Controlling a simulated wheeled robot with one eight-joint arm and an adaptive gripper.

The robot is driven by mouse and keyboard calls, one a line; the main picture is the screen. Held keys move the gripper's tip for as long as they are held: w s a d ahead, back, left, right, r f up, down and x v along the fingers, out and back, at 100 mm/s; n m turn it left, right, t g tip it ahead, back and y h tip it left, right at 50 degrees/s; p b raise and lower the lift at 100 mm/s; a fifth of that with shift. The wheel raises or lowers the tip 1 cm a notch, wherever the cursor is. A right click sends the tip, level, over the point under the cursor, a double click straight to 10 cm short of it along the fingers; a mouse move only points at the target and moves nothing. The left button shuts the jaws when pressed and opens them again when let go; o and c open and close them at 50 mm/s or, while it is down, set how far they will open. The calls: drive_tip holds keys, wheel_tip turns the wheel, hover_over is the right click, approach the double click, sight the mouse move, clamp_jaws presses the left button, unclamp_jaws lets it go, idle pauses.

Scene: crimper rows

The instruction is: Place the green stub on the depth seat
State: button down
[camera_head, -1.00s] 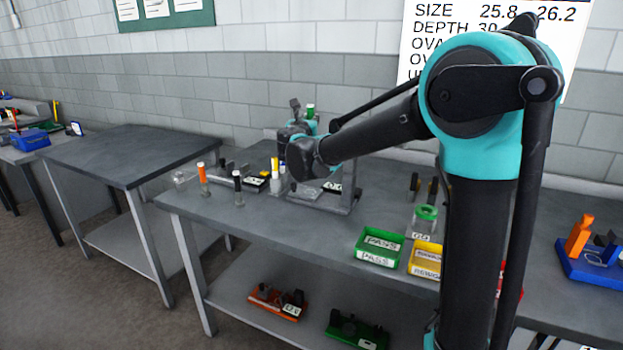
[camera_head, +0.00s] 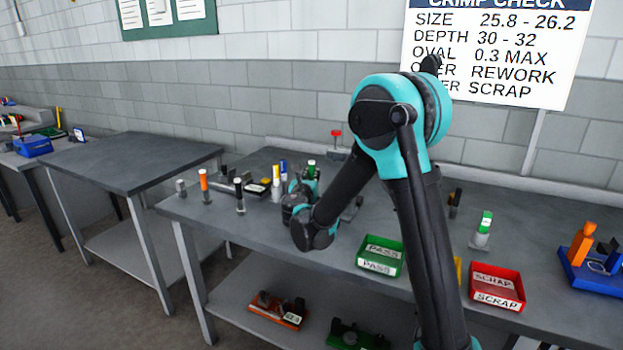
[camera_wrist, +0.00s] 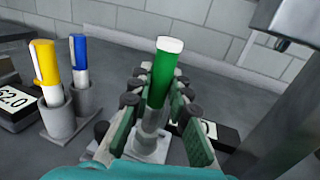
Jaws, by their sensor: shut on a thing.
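In the wrist view the green stub (camera_wrist: 162,78), with a white top, stands nearly upright between the two fingers of my gripper (camera_wrist: 157,110). The gripper is shut on it. The stub's grey lower end is over a pale square plate (camera_wrist: 150,146), which looks like the depth seat; I cannot tell whether they touch. In the head view the stub's top (camera_head: 311,165) shows just above my gripper (camera_head: 300,195); my arm hides the rest. A grey column (camera_wrist: 283,110) with a probe stands right of the stub in the wrist view.
Yellow (camera_wrist: 46,62) and blue (camera_wrist: 79,54) stubs stand in grey cups left of my gripper. A green PASS bin (camera_head: 380,257), a red SCRAP bin (camera_head: 497,288) and another green-topped stub (camera_head: 486,223) are to the right. A red-topped post (camera_head: 335,134) stands behind.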

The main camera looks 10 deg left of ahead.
drive_tip(key=shift+f, duration=0.6)
drive_tip(key=shift+f, duration=0.1)
drive_tip(key=c, duration=1.4)
unclamp_jaws()
drive_tip(key=shift+c, duration=0.2)
drive_tip(key=shift+s, duration=0.1)
drive_tip(key=s+a, duration=0.1)
drive_tip(key=s, duration=1)
drive_tip(key=shift+s, duration=0.4)
